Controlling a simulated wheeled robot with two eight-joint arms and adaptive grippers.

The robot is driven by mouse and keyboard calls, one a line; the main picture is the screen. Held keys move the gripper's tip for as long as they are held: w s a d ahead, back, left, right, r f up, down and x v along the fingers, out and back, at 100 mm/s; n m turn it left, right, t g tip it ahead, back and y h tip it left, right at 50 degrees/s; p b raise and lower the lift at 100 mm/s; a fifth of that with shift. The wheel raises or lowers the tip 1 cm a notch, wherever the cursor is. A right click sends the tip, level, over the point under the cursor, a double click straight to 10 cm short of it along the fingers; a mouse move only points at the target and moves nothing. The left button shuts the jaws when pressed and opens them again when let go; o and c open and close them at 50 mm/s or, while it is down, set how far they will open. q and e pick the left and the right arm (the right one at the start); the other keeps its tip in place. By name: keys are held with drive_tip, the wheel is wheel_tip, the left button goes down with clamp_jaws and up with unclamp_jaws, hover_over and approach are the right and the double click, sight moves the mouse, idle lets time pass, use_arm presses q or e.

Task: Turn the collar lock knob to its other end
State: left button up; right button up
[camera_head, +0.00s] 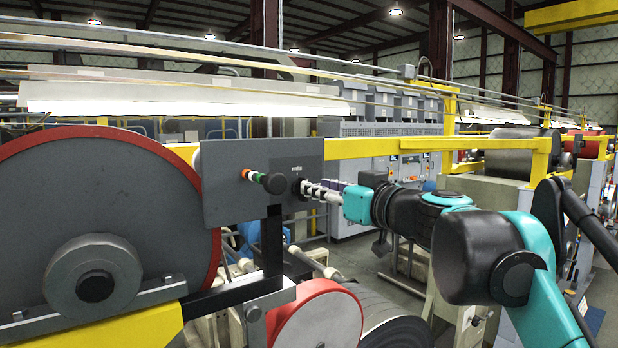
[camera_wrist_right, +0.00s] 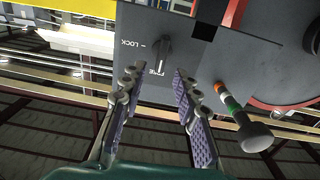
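The collar lock knob (camera_wrist_right: 166,54) is a small dark knob on a grey panel (camera_wrist_right: 205,60), with LOCK and FREE lettering beside it. In the head view the knob (camera_head: 298,187) sits near the panel's right edge, partly hidden by my fingers. My right gripper (camera_wrist_right: 155,77) is open, its two fingers apart and empty, pointing at the panel. The knob is just ahead of the gap between the fingertips; contact does not show. My left gripper is out of view.
A lever with coloured bands and a dark round end (camera_wrist_right: 257,138) sticks out of the panel close to my right finger. A large red-rimmed reel (camera_head: 140,200) stands left of the panel. A yellow rail (camera_head: 400,145) runs behind my right arm.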

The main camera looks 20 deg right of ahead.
drive_tip(key=x, duration=0.4)
drive_tip(key=shift+w+p, duration=0.1)
drive_tip(key=shift+p, duration=0.3)
clamp_jaws()
